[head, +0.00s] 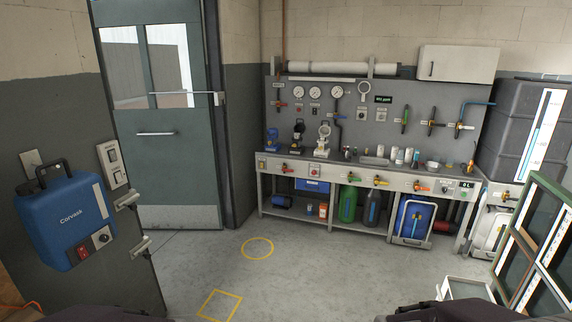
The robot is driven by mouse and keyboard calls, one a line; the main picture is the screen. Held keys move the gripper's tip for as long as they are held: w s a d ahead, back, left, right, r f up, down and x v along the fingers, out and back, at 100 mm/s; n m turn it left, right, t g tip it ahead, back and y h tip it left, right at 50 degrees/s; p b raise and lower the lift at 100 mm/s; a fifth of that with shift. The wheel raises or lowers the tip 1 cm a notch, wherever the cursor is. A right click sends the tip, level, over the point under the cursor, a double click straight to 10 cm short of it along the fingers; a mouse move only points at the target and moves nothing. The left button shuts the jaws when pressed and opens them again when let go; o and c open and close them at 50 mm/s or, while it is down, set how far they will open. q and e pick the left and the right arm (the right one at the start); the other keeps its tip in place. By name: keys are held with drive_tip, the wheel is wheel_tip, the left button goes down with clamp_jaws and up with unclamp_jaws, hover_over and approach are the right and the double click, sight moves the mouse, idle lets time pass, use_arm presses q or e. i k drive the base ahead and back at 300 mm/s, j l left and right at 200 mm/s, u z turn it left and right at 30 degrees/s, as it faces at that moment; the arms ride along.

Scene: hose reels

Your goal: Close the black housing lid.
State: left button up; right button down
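A small black housing (298,138) stands on the left part of the workbench at the back, between a blue unit (272,140) and a cream-white unit (323,138). A part stands up at its top, but it is too small to tell whether this is its lid or how far the lid is open. Neither of my grippers shows in the head view. Only dark parts, probably of my own arms, show at the bottom edge, far from the bench.
The workbench (345,174) carries valves, bottles and small items. A blue Corvass box (68,222) is on the grey panel at left. Green-framed panels (545,250) and grey stacked bins (520,130) stand at right. The middle floor is clear, with yellow markings (257,248).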

sight(299, 127)
drive_tip(key=i, duration=2.45)
drive_tip(key=i+l+u, duration=0.1)
drive_tip(key=i, duration=1.15)
drive_tip(key=i+l, duration=0.1)
drive_tip(key=i, duration=1.1)
drive_tip(key=i+l, duration=0.15)
drive_tip(key=i, duration=1.05)
drive_tip(key=u, duration=0.3)
